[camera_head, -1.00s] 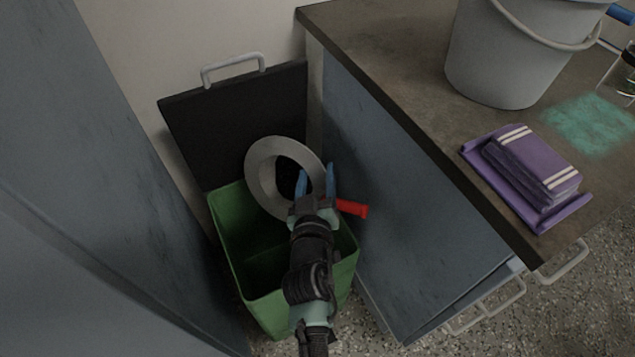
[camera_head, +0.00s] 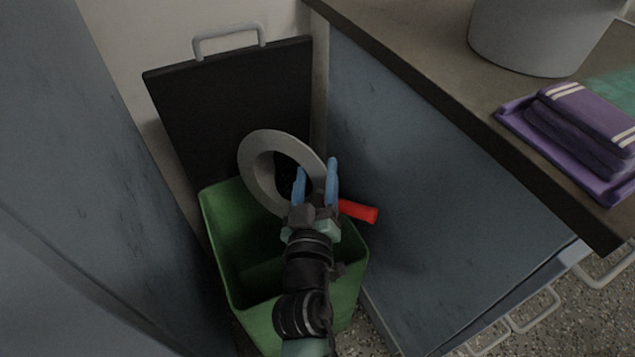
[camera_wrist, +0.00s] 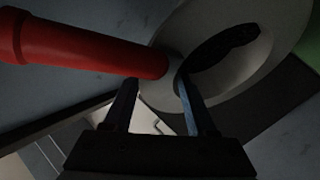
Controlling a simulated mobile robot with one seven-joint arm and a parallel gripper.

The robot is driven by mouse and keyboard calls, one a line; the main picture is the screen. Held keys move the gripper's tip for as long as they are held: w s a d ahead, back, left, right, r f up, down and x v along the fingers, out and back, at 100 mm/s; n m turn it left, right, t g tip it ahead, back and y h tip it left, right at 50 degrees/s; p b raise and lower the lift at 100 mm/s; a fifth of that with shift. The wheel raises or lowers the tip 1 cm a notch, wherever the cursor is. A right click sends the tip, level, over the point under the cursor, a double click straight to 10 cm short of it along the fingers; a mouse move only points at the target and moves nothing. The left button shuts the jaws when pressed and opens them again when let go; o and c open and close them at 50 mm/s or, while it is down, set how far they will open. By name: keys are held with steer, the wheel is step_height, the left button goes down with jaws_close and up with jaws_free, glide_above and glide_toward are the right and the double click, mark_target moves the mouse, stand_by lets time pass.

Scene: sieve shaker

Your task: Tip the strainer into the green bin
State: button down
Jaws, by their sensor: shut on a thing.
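The strainer (camera_head: 256,169) is a grey ring-shaped piece with a red handle (camera_head: 358,211). It is tilted on its side above the back part of the green bin (camera_head: 217,222). My gripper (camera_head: 316,178) has blue fingers and is shut on the strainer, near where ring and handle meet. In the wrist view the red handle (camera_wrist: 90,50) runs in from the left to the grey strainer ring (camera_wrist: 262,70), in front of the fingers (camera_wrist: 158,105). The visible bin interior is dark green, and its contents cannot be made out.
A black board with a grey handle (camera_head: 240,90) stands behind the bin. A blue-grey cabinet (camera_head: 430,190) is close on the right, another panel (camera_head: 90,200) on the left. A grey bucket (camera_head: 530,40) and folded purple cloth (camera_head: 580,130) lie on the counter.

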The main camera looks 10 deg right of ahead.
steer(key=shift+s+a+f+n+t+b, duration=0.25)
steer(key=shift+s+t+b, duration=0.25)
steer(key=shift+b, duration=1.85)
steer(key=shift+s+a+f+n+t+b, duration=0.1)
steer(key=shift+s+a+n+t+b, duration=0.4)
steer(key=shift+b, duration=1.85)
steer(key=shift+s+a+f+n+t+b, duration=0.2)
steer(key=shift+t+b, duration=0.5)
steer(key=shift+b, duration=1.65)
steer(key=s+t+b, duration=0.1)
steer(key=b, duration=0.3)
steer(key=shift+a+f, duration=0.1)
steer(key=b, duration=0.1)
steer(key=s+n+t+b, duration=0.1)
steer(key=b, duration=0.1)
steer(key=shift+a+t, duration=0.3)
steer(key=shift+s+a, duration=0.1)
